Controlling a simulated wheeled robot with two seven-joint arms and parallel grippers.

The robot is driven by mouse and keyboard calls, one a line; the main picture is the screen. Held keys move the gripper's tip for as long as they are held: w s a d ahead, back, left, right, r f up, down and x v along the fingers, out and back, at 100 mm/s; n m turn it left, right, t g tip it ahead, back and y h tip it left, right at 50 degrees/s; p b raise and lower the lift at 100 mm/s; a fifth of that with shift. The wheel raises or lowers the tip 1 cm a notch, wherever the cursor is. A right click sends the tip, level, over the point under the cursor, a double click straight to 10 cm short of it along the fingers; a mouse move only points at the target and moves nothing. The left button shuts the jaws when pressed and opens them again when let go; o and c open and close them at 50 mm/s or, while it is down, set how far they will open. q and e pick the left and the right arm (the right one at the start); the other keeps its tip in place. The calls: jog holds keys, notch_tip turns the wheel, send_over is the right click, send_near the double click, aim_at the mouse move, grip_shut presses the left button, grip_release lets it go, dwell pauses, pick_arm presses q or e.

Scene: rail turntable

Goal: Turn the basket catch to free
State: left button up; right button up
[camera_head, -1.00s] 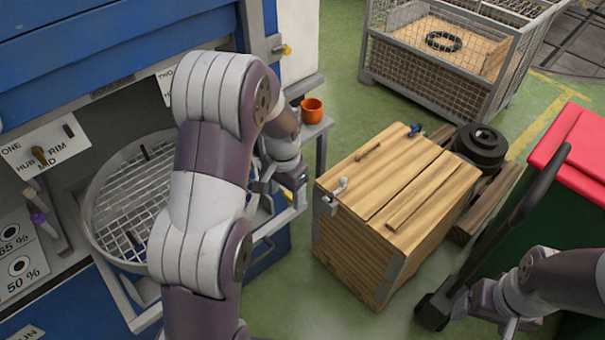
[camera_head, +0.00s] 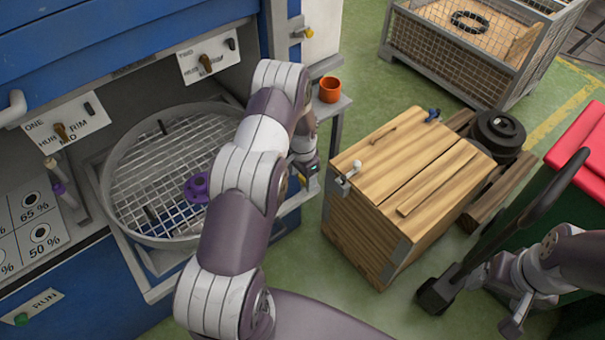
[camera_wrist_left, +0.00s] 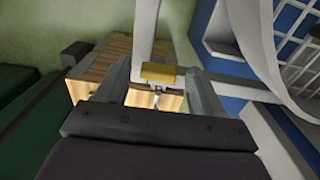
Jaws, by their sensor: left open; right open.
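The round wire basket (camera_head: 135,178) sits in the blue machine's opening at left in the head view. Its pale curved rim (camera_wrist_left: 255,45) shows at right in the left wrist view. A yellow block (camera_wrist_left: 159,73), which looks like the catch, is on a pale metal bar just ahead of my left gripper (camera_wrist_left: 158,80). The open fingers stand on either side of it in the picture; contact cannot be told. My right gripper (camera_head: 516,318) is open and empty at lower right.
A purple hub (camera_head: 197,188) is in the basket. An orange cup (camera_head: 330,89) stands on a side shelf. Green floor is free between shelf and mesh cage (camera_head: 455,60).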

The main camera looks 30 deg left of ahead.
pick_arm(q)
jog(key=shift+d, duration=0.25)
jog(key=shift+c, duration=0.9)
jog(key=shift+w, duration=0.1)
jog(key=c, duration=0.9)
pick_arm(e)
jog(key=shift+d+f, duration=0.1)
